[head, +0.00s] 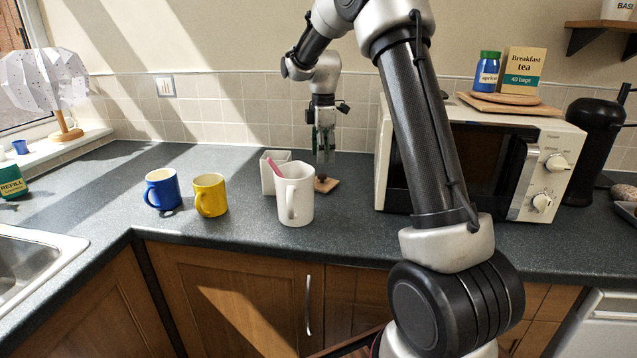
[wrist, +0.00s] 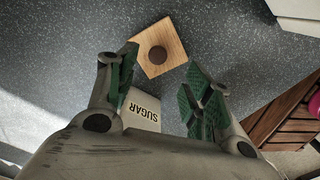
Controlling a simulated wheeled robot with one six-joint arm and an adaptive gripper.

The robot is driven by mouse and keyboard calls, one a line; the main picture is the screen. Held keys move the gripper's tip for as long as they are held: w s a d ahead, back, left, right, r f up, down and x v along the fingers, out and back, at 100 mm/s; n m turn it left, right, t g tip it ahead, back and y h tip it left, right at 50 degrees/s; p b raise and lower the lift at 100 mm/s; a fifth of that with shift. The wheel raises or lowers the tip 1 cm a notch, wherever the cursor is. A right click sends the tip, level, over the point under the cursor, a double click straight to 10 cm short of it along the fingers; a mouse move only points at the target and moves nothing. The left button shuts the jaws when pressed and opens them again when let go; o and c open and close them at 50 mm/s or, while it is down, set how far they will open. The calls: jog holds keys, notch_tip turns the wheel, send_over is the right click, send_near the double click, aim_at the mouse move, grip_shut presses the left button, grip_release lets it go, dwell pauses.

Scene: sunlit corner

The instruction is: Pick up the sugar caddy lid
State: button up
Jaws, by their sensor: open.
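The sugar caddy lid is a light wooden square with a dark round knob (head: 327,184). It lies on the grey counter beside the white sugar caddy (head: 267,182). In the wrist view the lid (wrist: 172,57) shows whole, just beyond the fingertips, and the caddy, marked SUGAR (wrist: 141,112), is partly hidden below it. My gripper (head: 324,158) points down above the counter, near the lid and slightly behind it. In the wrist view my gripper (wrist: 163,66) is open and empty, its green-padded fingers spread to either side of the lid.
Yellow (head: 210,196) and blue (head: 162,190) mugs stand left. The microwave (head: 545,170) stands right. Counter behind the lid looks clear.

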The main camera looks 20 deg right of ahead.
aim_at(322, 175)
jog(key=f, duration=0.7)
jog(key=shift+w+f, duration=0.2)
jog(key=c, duration=1.1)
